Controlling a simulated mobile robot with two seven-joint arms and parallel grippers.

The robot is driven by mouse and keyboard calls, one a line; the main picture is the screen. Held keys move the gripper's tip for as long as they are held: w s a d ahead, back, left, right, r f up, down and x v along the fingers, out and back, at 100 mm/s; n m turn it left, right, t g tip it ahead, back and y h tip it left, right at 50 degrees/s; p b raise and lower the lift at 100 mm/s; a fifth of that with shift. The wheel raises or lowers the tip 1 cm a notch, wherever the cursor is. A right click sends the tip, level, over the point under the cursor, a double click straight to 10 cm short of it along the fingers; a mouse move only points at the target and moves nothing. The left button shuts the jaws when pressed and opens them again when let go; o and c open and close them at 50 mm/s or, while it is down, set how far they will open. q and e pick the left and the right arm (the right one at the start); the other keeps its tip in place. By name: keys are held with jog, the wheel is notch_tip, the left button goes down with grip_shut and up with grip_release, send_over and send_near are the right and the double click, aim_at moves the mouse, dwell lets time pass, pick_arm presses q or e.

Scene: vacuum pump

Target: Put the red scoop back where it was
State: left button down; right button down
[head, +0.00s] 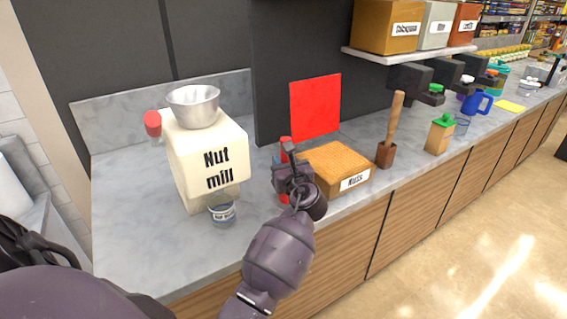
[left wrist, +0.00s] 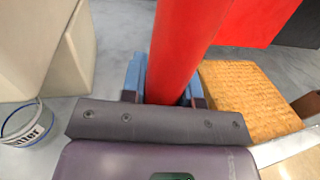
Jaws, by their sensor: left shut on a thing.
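The red scoop (head: 285,146) is upright in my left gripper (head: 284,172), between the nut mill and the nuts box. In the left wrist view my left gripper (left wrist: 165,85) is shut on the red scoop's shaft (left wrist: 180,45), with a blue finger pad on each side. The scoop's lower end is hidden in the wrist view by the gripper body. The nuts box (head: 355,181), labelled and full of brown nuts, stands just right of the gripper; its contents also show in the wrist view (left wrist: 245,95). My right gripper is not in view.
The cream nut mill (head: 190,165) with a metal bowl (head: 194,105) stands left. A small labelled cup (head: 222,210) sits at its front. A red panel (head: 315,108) is behind the box. A wooden pestle-like tool (head: 391,135) stands farther right. The front left counter (head: 140,240) is clear.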

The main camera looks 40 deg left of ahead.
pick_arm(q)
jog(key=shift+f, duration=0.1)
jog(key=c, duration=0.9)
grip_release()
jog(key=shift+o, duration=0.2)
jog(key=v, duration=1.2)
